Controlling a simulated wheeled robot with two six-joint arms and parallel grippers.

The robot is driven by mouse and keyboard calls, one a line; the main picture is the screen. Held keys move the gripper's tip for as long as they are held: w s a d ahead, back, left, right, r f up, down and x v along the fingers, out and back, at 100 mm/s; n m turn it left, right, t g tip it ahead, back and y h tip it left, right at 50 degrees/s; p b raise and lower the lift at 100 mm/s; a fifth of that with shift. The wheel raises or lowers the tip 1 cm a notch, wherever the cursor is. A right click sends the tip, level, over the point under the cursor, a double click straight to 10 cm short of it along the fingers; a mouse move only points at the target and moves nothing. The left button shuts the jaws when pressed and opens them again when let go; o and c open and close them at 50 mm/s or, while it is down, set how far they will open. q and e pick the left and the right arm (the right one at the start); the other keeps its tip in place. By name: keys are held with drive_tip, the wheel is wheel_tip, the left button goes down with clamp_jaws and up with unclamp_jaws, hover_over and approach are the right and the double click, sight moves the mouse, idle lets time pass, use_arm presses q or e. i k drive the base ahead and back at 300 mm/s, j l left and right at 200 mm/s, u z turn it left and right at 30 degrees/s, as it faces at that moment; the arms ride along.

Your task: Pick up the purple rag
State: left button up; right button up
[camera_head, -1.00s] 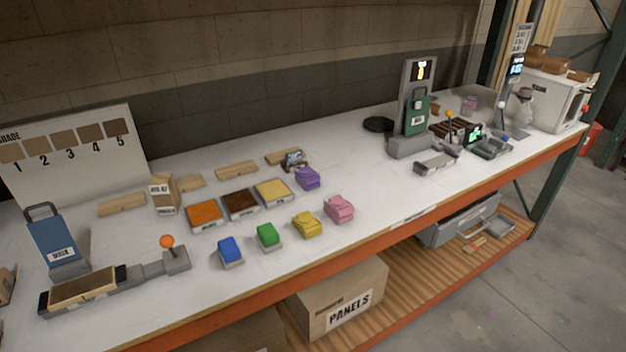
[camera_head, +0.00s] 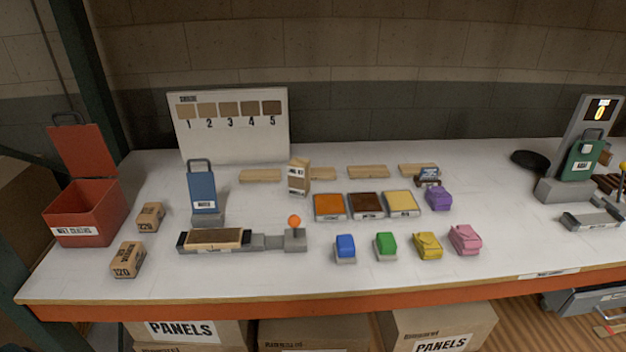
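The purple rag (camera_head: 438,198) is a small folded bundle on the white workbench (camera_head: 520,200). It lies just right of the yellow tray and behind the pink rag (camera_head: 464,239). A small dark device (camera_head: 428,176) stands close behind it. The yellow rag (camera_head: 428,245), green rag (camera_head: 385,246) and blue rag (camera_head: 345,248) sit in a row near the front edge. Neither of my grippers shows in this view.
Orange, brown and yellow trays (camera_head: 403,203) lie left of the purple rag. A green-plated stand (camera_head: 582,160) is at right. Bench space between the rag and the stand is clear.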

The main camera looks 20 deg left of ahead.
sight(437, 198)
drive_tip(key=u, duration=1.3)
drive_tip(key=z, duration=1.3)
drive_tip(key=i+l+u, duration=0.1)
drive_tip(key=l+u, duration=1.35)
drive_tip(key=k+j, duration=0.05)
drive_tip(key=j, duration=0.05)
